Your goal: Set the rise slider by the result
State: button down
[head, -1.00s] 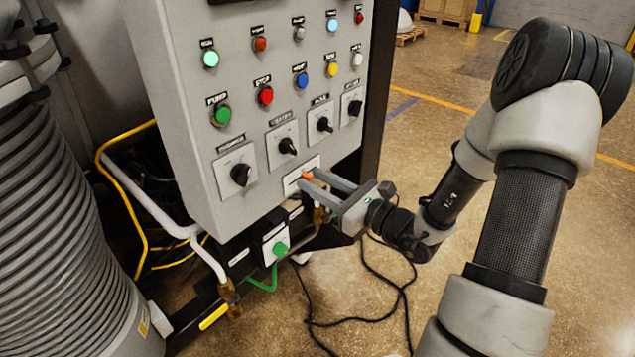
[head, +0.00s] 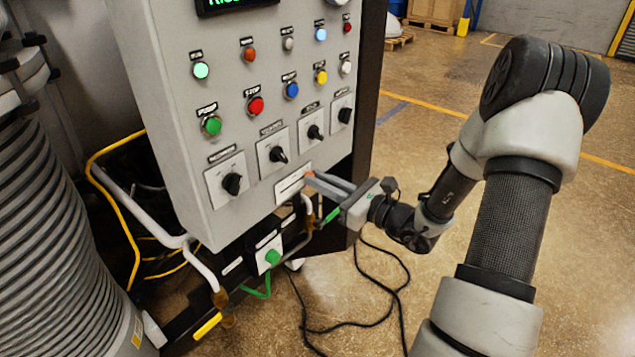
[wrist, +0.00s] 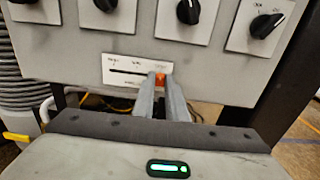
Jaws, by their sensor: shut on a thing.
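The rise slider is a white plate (head: 290,187) with a dark slot, low on the grey panel; in the wrist view the plate (wrist: 128,66) carries print too small to read. Its orange knob (wrist: 160,79) sits near the right end of the slot; in the head view the knob (head: 310,173) is partly hidden by my fingers. My gripper (wrist: 161,84) is shut on the knob, one finger on each side. A display (head: 235,4) at the panel's top shows green text, cut off by the frame edge.
Black rotary knobs (head: 277,154) sit just above the slider, with coloured buttons (head: 255,105) higher up. Below are a green knob (head: 272,257) and pipes (head: 205,262). A ribbed column (head: 60,240) stands at left. Black cables (head: 375,300) lie on the otherwise open floor.

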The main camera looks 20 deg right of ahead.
jog(key=c, duration=1.8)
grip_release()
jog(key=shift+w+d, duration=0.15)
jog(key=shift+d, duration=0.1)
jog(key=shift+o, duration=0.2)
jog(key=p+v, duration=0.1)
jog(key=v, duration=1.6)
jog(key=shift+s, duration=0.2)
